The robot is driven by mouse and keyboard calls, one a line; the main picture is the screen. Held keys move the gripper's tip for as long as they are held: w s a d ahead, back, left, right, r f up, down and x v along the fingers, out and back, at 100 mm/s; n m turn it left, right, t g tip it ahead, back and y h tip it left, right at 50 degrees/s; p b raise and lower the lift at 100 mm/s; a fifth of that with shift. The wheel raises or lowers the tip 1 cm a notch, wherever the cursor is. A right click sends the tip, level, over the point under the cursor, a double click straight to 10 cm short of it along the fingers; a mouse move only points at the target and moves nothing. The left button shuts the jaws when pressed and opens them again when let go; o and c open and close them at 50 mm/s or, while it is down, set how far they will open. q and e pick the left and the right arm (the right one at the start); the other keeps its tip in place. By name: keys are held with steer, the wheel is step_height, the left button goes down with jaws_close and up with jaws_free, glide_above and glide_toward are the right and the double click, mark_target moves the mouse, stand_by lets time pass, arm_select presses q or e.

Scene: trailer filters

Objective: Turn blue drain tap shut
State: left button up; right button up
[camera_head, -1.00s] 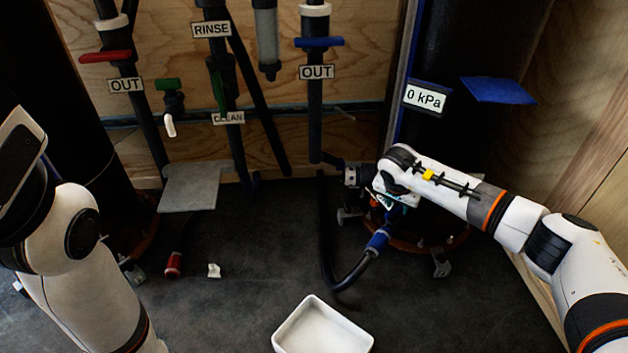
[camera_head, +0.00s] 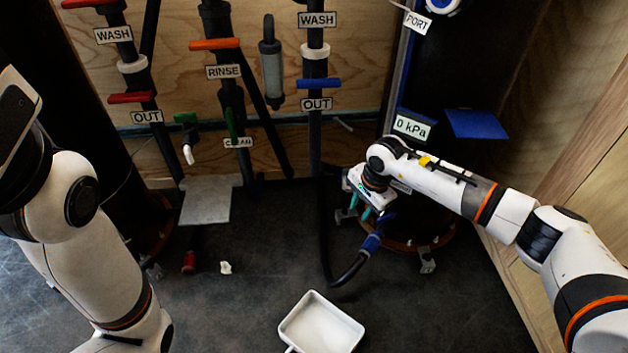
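My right gripper (camera_head: 361,208) is low at the front of the dark vessel on the right, pointing down. Its two teal fingers look apart, with nothing clearly between them. A blue fitting (camera_head: 372,243) on the end of a black hose is just below and right of the fingers. A small blue part (camera_head: 388,217) shows between this fitting and the gripper; I cannot tell whether it is the drain tap's handle. The gripper and forearm hide much of the vessel's lower front. My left arm is at the left edge; its gripper is out of view.
A white tray (camera_head: 321,323) lies on the dark floor at the front. A red fitting (camera_head: 189,262) and a small white piece (camera_head: 225,267) lie left of it. A grey plate (camera_head: 206,200) stands by the back wall.

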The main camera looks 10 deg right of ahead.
steer(key=s+a+r+m+t+y+p, duration=0.2)
steer(key=a+r+m+y+p, duration=0.7)
steer(key=m+p, duration=0.7)
steer(key=s+a+y, duration=0.1)
steer(key=a, duration=0.2)
steer(key=shift+p, duration=0.35)
steer(key=shift+a, duration=0.15)
